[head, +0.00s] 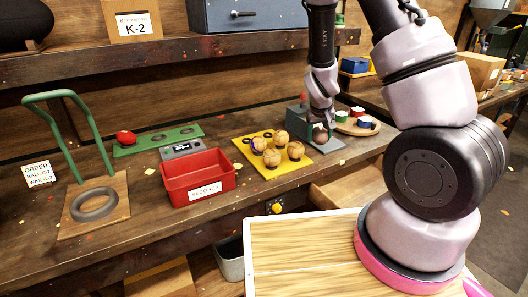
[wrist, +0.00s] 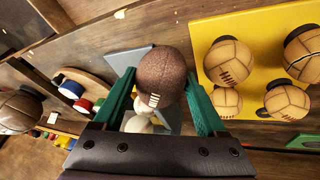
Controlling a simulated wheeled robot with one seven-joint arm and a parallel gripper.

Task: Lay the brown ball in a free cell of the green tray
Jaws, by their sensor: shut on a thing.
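My gripper (head: 320,122) is shut on the brown ball (head: 320,137), over the grey piece at the right end of the yellow tray. In the wrist view the dark brown ball (wrist: 162,72), with pale lacing, sits between the green fingers. Whether it touches the grey plate (wrist: 122,62) behind it is unclear. A pale rounded thing (wrist: 138,124) shows below the ball, partly hidden. The green tray (head: 158,139) lies at the back left of the bench. A red ball (head: 126,137) is in its left cell; the middle and right cells look empty.
The yellow tray (head: 265,178) holds several tan balls. A green-handled stand (head: 92,204) is at left. A round wooden board (head: 345,126) with coloured rolls is right. A shelf overhangs behind.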

